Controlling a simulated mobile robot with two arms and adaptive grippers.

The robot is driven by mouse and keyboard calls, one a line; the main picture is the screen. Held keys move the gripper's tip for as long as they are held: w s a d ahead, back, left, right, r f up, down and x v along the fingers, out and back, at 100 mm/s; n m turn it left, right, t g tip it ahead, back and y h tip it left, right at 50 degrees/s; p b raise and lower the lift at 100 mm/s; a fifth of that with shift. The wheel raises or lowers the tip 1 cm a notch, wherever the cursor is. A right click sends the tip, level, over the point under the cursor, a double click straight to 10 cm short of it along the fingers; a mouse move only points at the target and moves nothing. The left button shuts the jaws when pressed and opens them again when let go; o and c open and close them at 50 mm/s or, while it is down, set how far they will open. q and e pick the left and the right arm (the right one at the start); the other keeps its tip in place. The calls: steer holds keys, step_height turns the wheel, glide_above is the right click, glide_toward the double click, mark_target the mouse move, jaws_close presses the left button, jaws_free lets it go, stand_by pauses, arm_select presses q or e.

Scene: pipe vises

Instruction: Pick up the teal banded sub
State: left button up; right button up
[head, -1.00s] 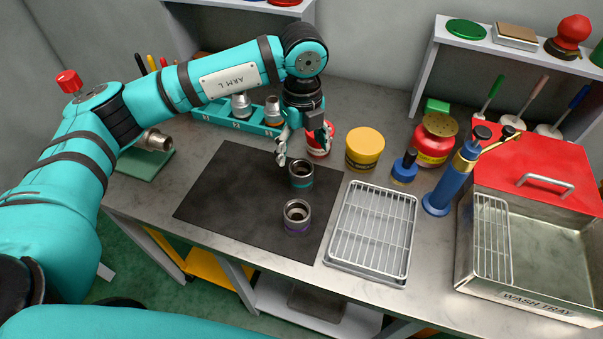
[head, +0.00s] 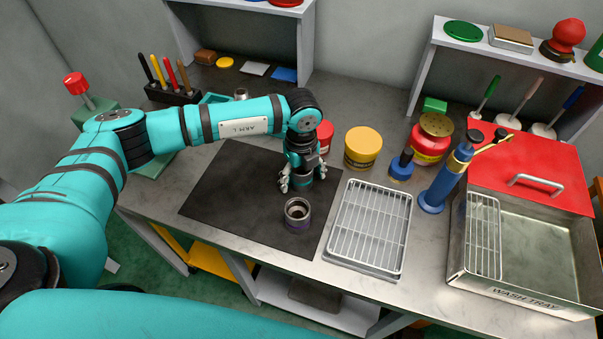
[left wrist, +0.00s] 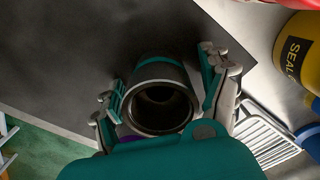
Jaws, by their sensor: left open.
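The teal banded sub (left wrist: 163,68) is a short grey metal ring with a teal band. In the left wrist view it stands between the two fingers of my left gripper (left wrist: 165,92), its dark bore facing the camera. In the head view my left gripper (head: 303,183) is open and low over the black mat (head: 225,190), fingers straddling the spot of the teal sub, which it mostly hides. I cannot tell whether a finger touches the sub. A purple banded sub (head: 297,215) stands just in front on the mat. My right gripper is not in view.
A wire rack (head: 368,227) lies right of the mat, with a yellow tub (head: 363,147) behind it. A blue pump (head: 445,180) and the wash tray (head: 530,295) stand farther right. The left part of the mat is bare.

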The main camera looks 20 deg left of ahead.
arm_select(q)
steer(key=c, duration=1.3)
steer(key=shift+c, duration=1)
steer(key=shift+r, duration=0.15)
